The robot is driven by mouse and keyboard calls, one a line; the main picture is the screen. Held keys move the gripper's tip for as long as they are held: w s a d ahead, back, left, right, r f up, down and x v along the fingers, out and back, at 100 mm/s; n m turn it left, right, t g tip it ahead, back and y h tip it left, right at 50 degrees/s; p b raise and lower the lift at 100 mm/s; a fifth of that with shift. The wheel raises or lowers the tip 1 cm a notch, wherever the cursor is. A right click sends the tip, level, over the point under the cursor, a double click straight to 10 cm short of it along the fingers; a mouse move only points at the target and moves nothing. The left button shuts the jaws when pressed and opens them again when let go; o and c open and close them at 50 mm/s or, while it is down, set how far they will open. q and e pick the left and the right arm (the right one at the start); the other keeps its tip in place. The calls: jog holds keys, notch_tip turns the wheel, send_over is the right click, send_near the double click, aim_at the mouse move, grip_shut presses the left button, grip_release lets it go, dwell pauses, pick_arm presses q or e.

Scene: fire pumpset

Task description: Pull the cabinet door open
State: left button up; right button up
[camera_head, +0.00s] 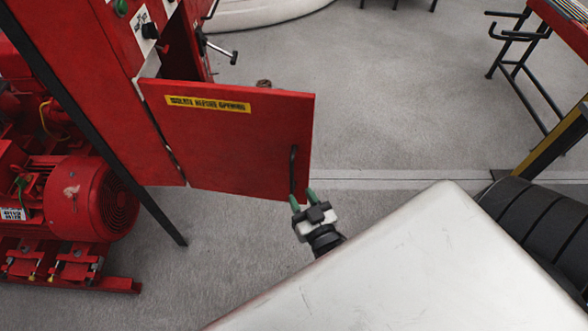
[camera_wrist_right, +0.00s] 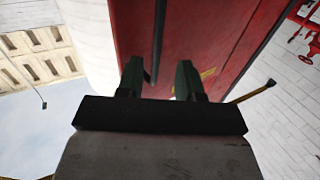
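The red cabinet door (camera_head: 230,140), with a yellow label reading "ISOLATE BEFORE OPENING", stands swung out from the red cabinet (camera_head: 100,70). Its dark bar handle (camera_head: 293,168) is near the door's right edge. My right gripper (camera_head: 303,197) is at the lower end of the handle, its two green fingers apart. In the right wrist view, the spread fingers (camera_wrist_right: 159,82) face the red door, and the dark handle (camera_wrist_right: 158,40) runs between their lines, nearer the left finger. I cannot tell whether a finger touches it. My left gripper is not in view.
A red motor (camera_head: 82,195) on a red base stands at the lower left. A dark slanted post (camera_head: 110,165) crosses in front of the cabinet. A black-legged rack (camera_head: 520,60) stands at the upper right. Grey floor (camera_head: 390,100) beyond the door is largely clear.

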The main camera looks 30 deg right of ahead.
jog(key=s, duration=0.4)
jog(key=shift+a, duration=0.3)
jog(key=s+a+f+n+g+y, duration=0.1)
jog(key=s+a+f+g, duration=0.15)
jog(key=f, duration=0.55)
jog(key=s+a+f+g+y, duration=0.1)
jog(key=s+f+g, duration=0.15)
jog(key=f, duration=0.45)
jog(key=s+a+f+n+g+y, duration=0.1)
jog(key=s+f+g, duration=0.15)
jog(key=f, duration=0.55)
jog(key=s+d+f+n+g, duration=0.1)
jog(key=s+d+f+g, duration=0.1)
jog(key=s+f+g, duration=0.2)
jog(key=s+d+f+g, duration=0.3)
jog(key=s+f+g, duration=0.2)
jog(key=s+f, duration=0.5)
jog(key=s, duration=0.6)
jog(key=shift+n+h, duration=0.4)
